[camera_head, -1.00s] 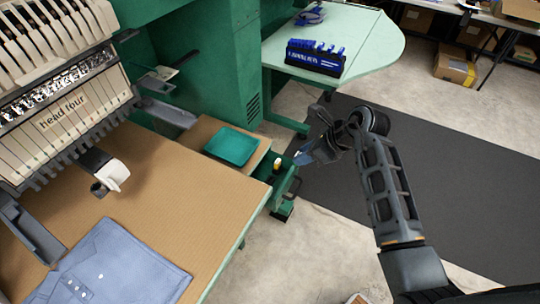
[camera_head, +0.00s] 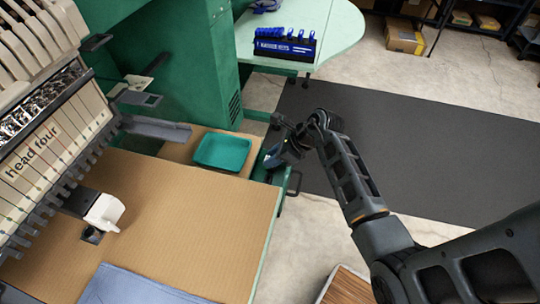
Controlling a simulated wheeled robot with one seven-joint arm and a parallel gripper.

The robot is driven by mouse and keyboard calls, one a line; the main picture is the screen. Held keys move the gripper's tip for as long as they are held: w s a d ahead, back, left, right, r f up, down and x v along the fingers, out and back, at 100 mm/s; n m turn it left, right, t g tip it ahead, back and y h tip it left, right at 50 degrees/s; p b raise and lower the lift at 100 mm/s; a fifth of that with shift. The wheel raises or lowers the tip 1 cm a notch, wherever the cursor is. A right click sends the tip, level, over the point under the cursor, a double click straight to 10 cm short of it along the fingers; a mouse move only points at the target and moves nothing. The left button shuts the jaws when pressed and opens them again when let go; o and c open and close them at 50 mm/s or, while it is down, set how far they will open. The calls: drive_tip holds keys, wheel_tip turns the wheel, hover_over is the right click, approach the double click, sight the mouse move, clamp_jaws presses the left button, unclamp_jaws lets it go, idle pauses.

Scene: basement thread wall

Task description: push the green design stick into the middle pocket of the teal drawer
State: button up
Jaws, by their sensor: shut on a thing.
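The teal drawer (camera_head: 282,175) stands pulled out at the right edge of the tan worktable, with its dark handle (camera_head: 295,184) facing right. My gripper (camera_head: 272,160) is over the drawer's back part, close to it, and covers much of its inside. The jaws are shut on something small. A tiny green spot shows at the gripper, but the green design stick cannot be clearly made out. The drawer's pockets, including the middle one, are hidden behind my gripper. I cannot tell whether the held thing touches the drawer.
A teal tray (camera_head: 222,152) lies just left of the drawer. An embroidery machine head (camera_head: 50,150) and white cap arm (camera_head: 104,211) stand at left. A blue key rack (camera_head: 285,45) sits on the pale green table. A dark mat (camera_head: 420,150) covers open floor at right.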

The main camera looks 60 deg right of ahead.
drive_tip(key=shift+f+b, duration=2.45)
drive_tip(key=shift+b, duration=0.05)
drive_tip(key=shift+f, duration=0.65)
drive_tip(key=shift+s+f, duration=0.1)
drive_tip(key=shift+f, duration=0.15)
drive_tip(key=shift+f, duration=0.35)
drive_tip(key=o, duration=1)
drive_tip(key=shift+c, duration=0.2)
